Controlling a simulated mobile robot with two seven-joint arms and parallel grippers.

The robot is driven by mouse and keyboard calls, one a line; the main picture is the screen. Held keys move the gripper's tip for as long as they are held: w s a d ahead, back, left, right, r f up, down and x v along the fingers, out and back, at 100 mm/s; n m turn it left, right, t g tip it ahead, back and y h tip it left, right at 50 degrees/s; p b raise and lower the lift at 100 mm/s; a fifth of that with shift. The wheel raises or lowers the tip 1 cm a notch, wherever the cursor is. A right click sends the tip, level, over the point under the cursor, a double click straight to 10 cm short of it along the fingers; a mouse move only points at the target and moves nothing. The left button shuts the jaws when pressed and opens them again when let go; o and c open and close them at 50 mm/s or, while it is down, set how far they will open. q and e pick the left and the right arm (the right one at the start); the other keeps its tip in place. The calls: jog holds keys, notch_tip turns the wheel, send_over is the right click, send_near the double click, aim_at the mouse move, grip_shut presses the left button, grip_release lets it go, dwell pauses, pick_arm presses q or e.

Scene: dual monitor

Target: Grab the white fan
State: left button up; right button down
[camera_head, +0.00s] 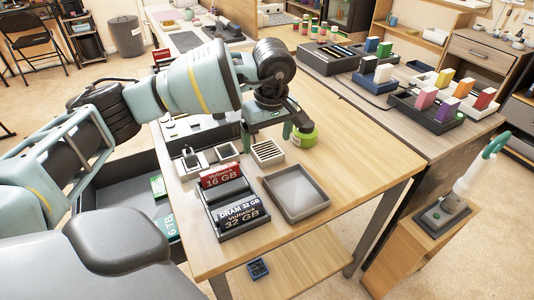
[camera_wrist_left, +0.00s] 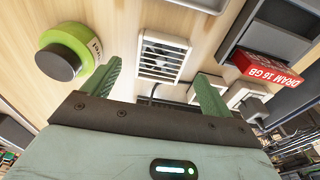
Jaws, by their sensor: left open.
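The white fan (camera_head: 267,153) is a small square white block with dark slats, lying on the wooden table. In the left wrist view the fan (camera_wrist_left: 162,56) shows its grille face between and beyond my fingertips. My left gripper (camera_head: 266,136) is above the table just behind the fan in the head view. In the left wrist view the gripper (camera_wrist_left: 158,70) is open, with its two green fingers wide apart and nothing between them. I cannot tell the exact height gap. My right gripper is not in view.
In front are a black holder with red and dark memory boxes (camera_head: 238,215) and an empty grey tray (camera_head: 296,192).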

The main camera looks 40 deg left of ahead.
aim_at(267, 150)
pick_arm(q)
notch_tip(267, 150, down, 3)
jog(key=shift+f, duration=0.2)
jog(key=c, duration=1.1)
jog(key=shift+r, duration=0.15)
notch_tip(267, 150, up, 10)
jog(key=shift+f+p, duration=0.1)
jog(key=shift+p, duration=0.4)
